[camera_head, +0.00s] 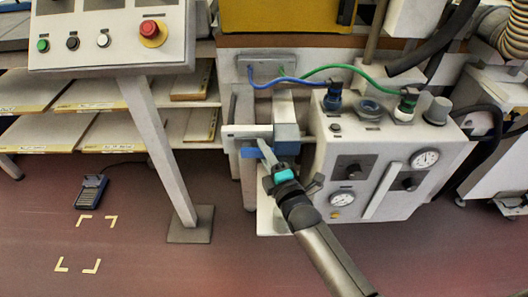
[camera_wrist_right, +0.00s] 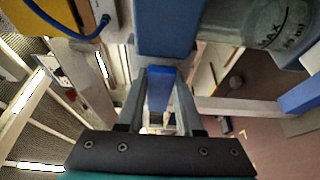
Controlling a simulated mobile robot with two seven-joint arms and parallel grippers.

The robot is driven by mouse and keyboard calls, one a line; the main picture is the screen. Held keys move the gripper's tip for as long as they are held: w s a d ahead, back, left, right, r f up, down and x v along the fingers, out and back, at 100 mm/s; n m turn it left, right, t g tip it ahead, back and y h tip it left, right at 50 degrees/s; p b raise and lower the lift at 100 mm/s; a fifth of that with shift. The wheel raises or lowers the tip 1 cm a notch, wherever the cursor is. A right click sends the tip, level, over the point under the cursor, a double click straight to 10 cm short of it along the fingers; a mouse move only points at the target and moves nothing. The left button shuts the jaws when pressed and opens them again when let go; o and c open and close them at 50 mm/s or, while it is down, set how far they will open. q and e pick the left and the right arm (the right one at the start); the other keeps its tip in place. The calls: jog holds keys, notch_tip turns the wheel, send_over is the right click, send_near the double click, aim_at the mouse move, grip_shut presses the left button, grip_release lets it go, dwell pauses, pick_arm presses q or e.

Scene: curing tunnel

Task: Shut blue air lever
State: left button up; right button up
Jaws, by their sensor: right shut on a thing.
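The blue air lever (camera_head: 249,153) shows in the head view as a small blue piece beside a blue block (camera_head: 287,138) on the grey bracket. In the right wrist view the blue lever (camera_wrist_right: 158,88) lies between the two fingers of my right gripper (camera_wrist_right: 158,100), which is shut on it. In the head view my right gripper (camera_head: 264,152) reaches the lever from the lower right and covers part of it. My left gripper is not in view.
A grey control box (camera_head: 385,165) with gauges and knobs stands just right of the lever. Blue (camera_head: 290,80) and green (camera_head: 345,68) hoses run above. A button panel (camera_head: 110,38) on a slanted leg is at left.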

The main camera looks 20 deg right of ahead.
grip_shut()
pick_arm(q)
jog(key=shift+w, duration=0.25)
pick_arm(e)
jog(key=shift+d, duration=0.1)
dwell(0.6)
